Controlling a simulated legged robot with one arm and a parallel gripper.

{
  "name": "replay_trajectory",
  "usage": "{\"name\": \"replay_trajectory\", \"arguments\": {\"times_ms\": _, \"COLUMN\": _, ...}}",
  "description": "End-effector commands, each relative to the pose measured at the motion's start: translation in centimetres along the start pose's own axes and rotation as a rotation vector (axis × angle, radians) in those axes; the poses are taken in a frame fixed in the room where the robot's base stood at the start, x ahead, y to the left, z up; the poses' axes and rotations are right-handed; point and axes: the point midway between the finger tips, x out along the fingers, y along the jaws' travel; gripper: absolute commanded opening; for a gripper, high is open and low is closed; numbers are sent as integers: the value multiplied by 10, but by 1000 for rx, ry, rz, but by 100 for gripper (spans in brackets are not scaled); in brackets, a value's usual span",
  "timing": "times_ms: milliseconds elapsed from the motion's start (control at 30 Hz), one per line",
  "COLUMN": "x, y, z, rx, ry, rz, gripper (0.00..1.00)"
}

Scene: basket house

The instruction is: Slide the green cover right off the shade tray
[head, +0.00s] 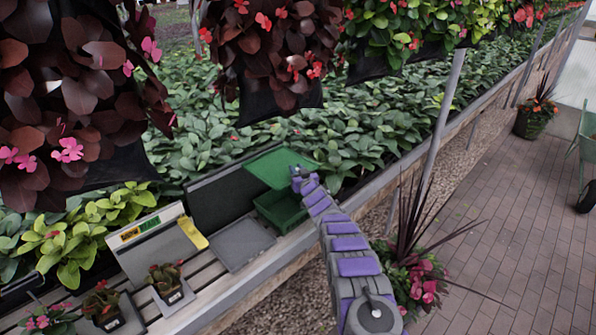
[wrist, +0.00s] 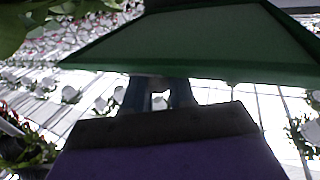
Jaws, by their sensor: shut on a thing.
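The green cover (head: 280,165) is a flat panel above and behind the dark green shade tray (head: 284,212) on the bench. Part of the tray's open inside shows in front of the cover. My gripper (head: 299,177) is shut on the cover's near right edge. In the wrist view the cover (wrist: 200,52) spans the top, and the gripper's fingertips (wrist: 160,88) meet its lower edge. The exact grip is dark and hard to see. Whether the cover still touches the tray's far rim cannot be told.
A grey flat plate (head: 243,245) lies left of the tray, with a dark upright panel (head: 222,188) behind. A sign box with a yellow piece (head: 193,233) and small potted plants (head: 168,283) stand further left. Hanging baskets (head: 268,50) are above; a post (head: 443,120) stands right.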

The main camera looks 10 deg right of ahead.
Motion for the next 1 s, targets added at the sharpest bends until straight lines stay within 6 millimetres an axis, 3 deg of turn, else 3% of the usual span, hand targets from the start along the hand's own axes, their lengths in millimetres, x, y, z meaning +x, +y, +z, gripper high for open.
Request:
{"name": "replay_trajectory", "arguments": {"times_ms": 200, "x": 0, "y": 2, "z": 0, "rx": 0, "ry": 1, "rz": 0, "gripper": 0}}
{"name": "replay_trajectory", "arguments": {"times_ms": 233, "x": 0, "y": 3, "z": 0, "rx": 1, "ry": 1, "rz": 0, "gripper": 27}}
{"name": "replay_trajectory", "arguments": {"times_ms": 433, "x": 0, "y": 4, "z": 0, "rx": 2, "ry": 1, "rz": 0, "gripper": 45}}
{"name": "replay_trajectory", "arguments": {"times_ms": 1000, "x": -12, "y": 2, "z": 0, "rx": 2, "ry": -4, "rz": -6, "gripper": 45}}
